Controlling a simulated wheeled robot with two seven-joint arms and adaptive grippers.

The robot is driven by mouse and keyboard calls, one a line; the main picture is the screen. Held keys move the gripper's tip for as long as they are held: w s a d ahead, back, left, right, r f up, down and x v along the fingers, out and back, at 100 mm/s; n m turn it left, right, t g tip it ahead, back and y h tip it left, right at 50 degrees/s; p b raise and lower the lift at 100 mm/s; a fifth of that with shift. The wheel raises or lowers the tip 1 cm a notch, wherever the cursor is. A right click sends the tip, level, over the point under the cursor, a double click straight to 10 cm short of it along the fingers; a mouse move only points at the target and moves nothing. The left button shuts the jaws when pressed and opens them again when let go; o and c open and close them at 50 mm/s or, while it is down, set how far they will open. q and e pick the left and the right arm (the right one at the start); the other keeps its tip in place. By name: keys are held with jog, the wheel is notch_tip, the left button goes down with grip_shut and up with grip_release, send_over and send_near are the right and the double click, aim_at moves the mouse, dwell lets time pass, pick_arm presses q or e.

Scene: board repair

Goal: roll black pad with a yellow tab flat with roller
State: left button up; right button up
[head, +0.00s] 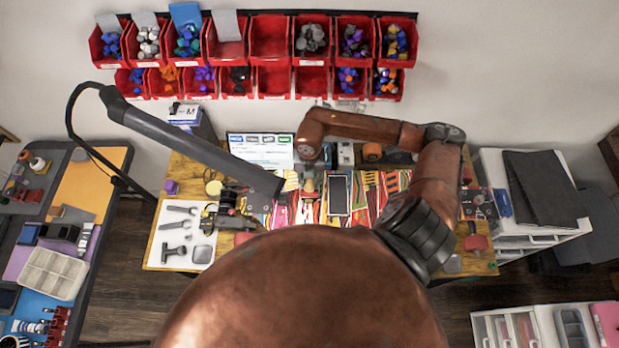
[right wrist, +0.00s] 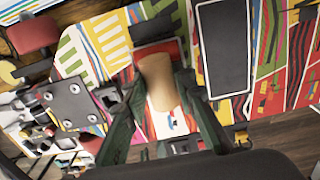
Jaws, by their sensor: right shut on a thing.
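My right gripper (head: 309,184) is over the middle of the workbench. In the right wrist view its two dark fingers (right wrist: 166,95) are shut on the tan, rounded handle of what looks like the roller (right wrist: 158,82). The handle points toward the camera, so the roller's working end is mostly hidden. A small black rectangle (right wrist: 156,28) lies just beyond the handle, with a red patch below it; it may be the black pad. I cannot make out a yellow tab or whether the roller touches the pad. My left gripper is not in view.
A grey jointed tube (head: 190,138) reaches in from the left. Dark equipment (head: 228,212) and a white tool mat (head: 168,218) are at left. Red bins (head: 270,40) line the wall.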

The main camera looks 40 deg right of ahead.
jog(key=shift+w+d+b, duration=0.5)
jog(key=shift+w+d, duration=0.45)
jog(key=shift+w, duration=0.15)
jog(key=shift+w+d+f+b, duration=0.1)
jog(key=shift+w+d+b, duration=0.65)
jog(key=shift+w, duration=0.3)
jog(key=shift+r+p, duration=0.6)
jog(key=shift+r, duration=0.15)
notch_tip(320, 180, up, 6)
jog(key=p, duration=0.3)
jog(key=shift+f, duration=0.2)
